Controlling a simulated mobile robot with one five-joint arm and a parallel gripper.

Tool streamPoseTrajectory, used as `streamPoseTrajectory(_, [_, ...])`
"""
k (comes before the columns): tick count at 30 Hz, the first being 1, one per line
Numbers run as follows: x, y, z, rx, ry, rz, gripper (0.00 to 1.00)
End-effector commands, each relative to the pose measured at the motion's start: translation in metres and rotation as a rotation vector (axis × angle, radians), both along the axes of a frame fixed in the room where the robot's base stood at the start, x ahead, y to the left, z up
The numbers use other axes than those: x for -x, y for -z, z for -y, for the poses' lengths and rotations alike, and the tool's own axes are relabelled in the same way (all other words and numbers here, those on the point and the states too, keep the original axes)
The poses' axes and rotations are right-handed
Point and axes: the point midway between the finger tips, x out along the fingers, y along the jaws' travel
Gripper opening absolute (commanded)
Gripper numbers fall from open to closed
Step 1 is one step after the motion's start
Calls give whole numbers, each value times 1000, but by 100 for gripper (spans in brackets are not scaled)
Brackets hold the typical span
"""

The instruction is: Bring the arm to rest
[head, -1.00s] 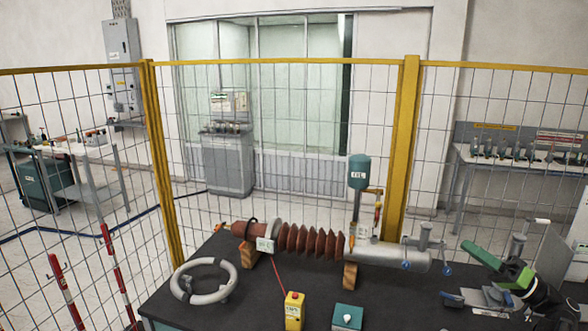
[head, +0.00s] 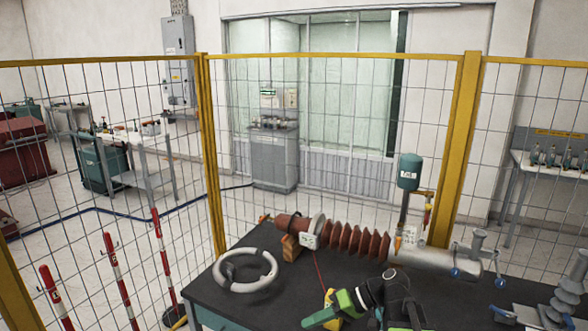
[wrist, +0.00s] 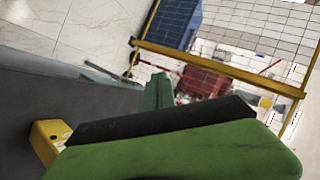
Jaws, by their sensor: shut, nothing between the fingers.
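My gripper (head: 328,314) shows at the bottom of the head view, with green fingers and a black wrist behind them. It is shut and holds nothing. It is in front of the brown ribbed bushing (head: 355,239), over the near part of the dark table (head: 225,297). In the wrist view, the green and black finger (wrist: 180,150) fills the lower part. A yellow box (wrist: 48,138) sits on the table beside it. In the head view my gripper partly hides that box.
A grey ring (head: 246,287) lies on the table's left part. The bushing's grey metal end (head: 430,258) and a teal tank (head: 409,172) are behind my arm. A yellow-framed mesh fence (head: 212,150) stands behind the table. Red-and-white poles (head: 118,270) stand at the left.

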Motion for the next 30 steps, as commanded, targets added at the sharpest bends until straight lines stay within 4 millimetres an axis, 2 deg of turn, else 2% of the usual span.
streamPoseTrajectory(1, [18, 32, -16, 150, -24, -46, 0])
streamPoseTrajectory(3, [32, 69, -10, 379, -7, -98, 0])
streamPoseTrajectory(5, [37, 92, 12, 559, 41, -127, 0])
streamPoseTrajectory(7, [38, 107, 50, 736, 127, -150, 0])
streamPoseTrajectory(9, [38, 113, 84, 873, 210, -165, 0])
streamPoseTrajectory(12, [33, 116, 115, 994, 310, -178, 0])
streamPoseTrajectory(13, [32, 116, 119, 1011, 339, -184, 0])
streamPoseTrajectory(30, [31, 116, 117, 1001, 375, -202, 0])
